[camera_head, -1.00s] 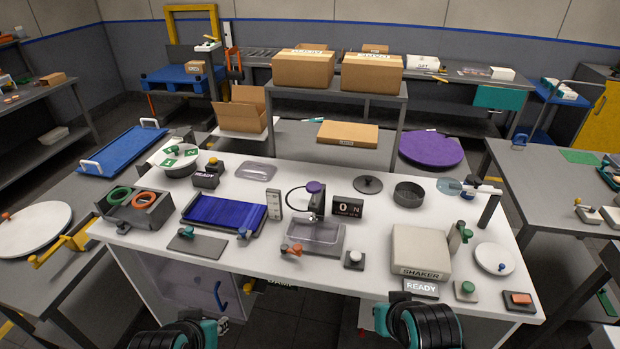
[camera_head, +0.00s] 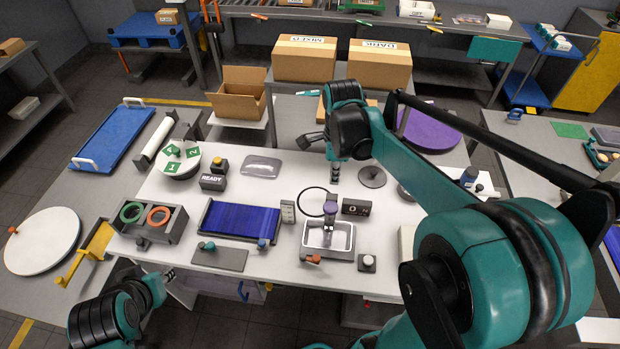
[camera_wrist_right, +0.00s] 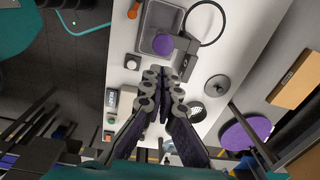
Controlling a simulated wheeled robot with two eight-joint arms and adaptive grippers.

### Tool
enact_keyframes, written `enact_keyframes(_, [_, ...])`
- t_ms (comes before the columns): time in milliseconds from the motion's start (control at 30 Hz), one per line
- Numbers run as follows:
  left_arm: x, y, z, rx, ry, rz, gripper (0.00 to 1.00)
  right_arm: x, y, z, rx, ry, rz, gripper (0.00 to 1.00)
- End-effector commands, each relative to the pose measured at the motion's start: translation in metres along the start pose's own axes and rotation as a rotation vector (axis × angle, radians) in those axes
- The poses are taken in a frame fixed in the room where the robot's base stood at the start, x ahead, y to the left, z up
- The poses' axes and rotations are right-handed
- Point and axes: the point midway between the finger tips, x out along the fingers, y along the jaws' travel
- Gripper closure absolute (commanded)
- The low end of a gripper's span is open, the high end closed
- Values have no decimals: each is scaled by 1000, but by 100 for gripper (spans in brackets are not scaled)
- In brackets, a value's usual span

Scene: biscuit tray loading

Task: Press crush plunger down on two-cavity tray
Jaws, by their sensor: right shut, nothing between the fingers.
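The crush plunger with its purple knob (camera_head: 330,208) stands upright at the back of the grey tray (camera_head: 312,238) on the white table. In the right wrist view the purple knob (camera_wrist_right: 162,44) overlaps the tray (camera_wrist_right: 150,14).
A black display box (camera_head: 356,207) stands right of the plunger and a black cable loops on its left. A blue mat (camera_head: 240,220) lies left. A round dark lid (camera_head: 372,176) lies behind. A white button (camera_head: 367,262) sits front right. My right arm hides the table's right side.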

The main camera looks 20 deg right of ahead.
Motion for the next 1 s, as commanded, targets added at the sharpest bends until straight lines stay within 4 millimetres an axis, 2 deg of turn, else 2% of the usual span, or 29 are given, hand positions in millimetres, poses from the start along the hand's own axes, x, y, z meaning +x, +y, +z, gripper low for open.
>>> enact_keyframes(167, [-6, 0, -4, 0, 0, 0, 71, -5, -4, -3, 71, 7, 19, 100])
enact_keyframes(567, [-5, 0, -3, 0, 0, 0, 71, 1, -5, -2, 70, 6, 18, 100])
enact_keyframes(767, [-4, 0, -3, 0, 0, 0, 71, 30, -4, -2, 70, 6, 18, 100])
enact_keyframes(1000, [-2, 0, -2, 0, 0, 0, 71, 83, -4, -2, 69, 6, 17, 100])
